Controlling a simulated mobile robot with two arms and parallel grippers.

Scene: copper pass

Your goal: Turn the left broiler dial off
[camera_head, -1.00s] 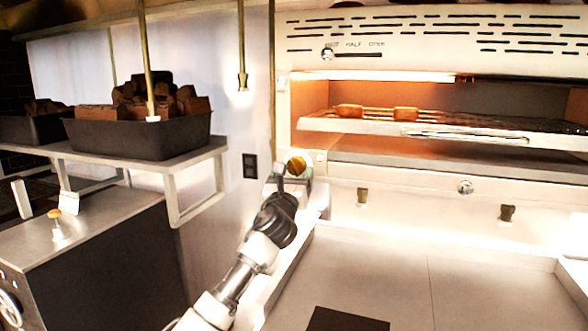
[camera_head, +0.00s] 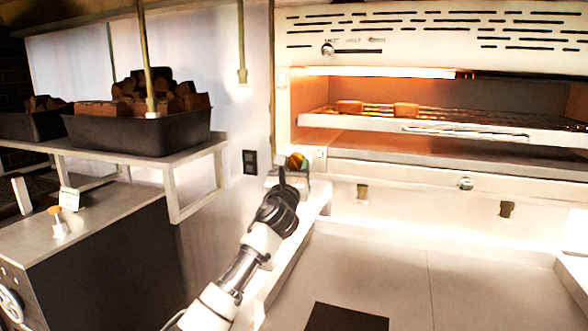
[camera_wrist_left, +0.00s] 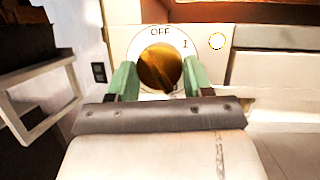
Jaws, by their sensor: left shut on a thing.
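The left broiler dial (camera_head: 297,161) is a round brass knob on the pale panel at the broiler's lower left corner. In the left wrist view the dial (camera_wrist_left: 158,64) sits on a white disc marked OFF at the top and 1 at upper right. Its raised ridge appears to slant toward the lower right, away from OFF. My left gripper (camera_head: 292,171) is at the dial, its green fingers on either side of it in the left wrist view (camera_wrist_left: 159,76), shut on it. The ridge's lower end is close to the right finger. My right gripper is not in view.
The broiler's lit rack (camera_head: 440,125) holds food on skewers above right of the dial. A shelf (camera_head: 190,152) with black bins of brown chunks stands left. A pale counter (camera_head: 390,270) lies below the broiler. A small round light (camera_wrist_left: 217,41) is right of the dial.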

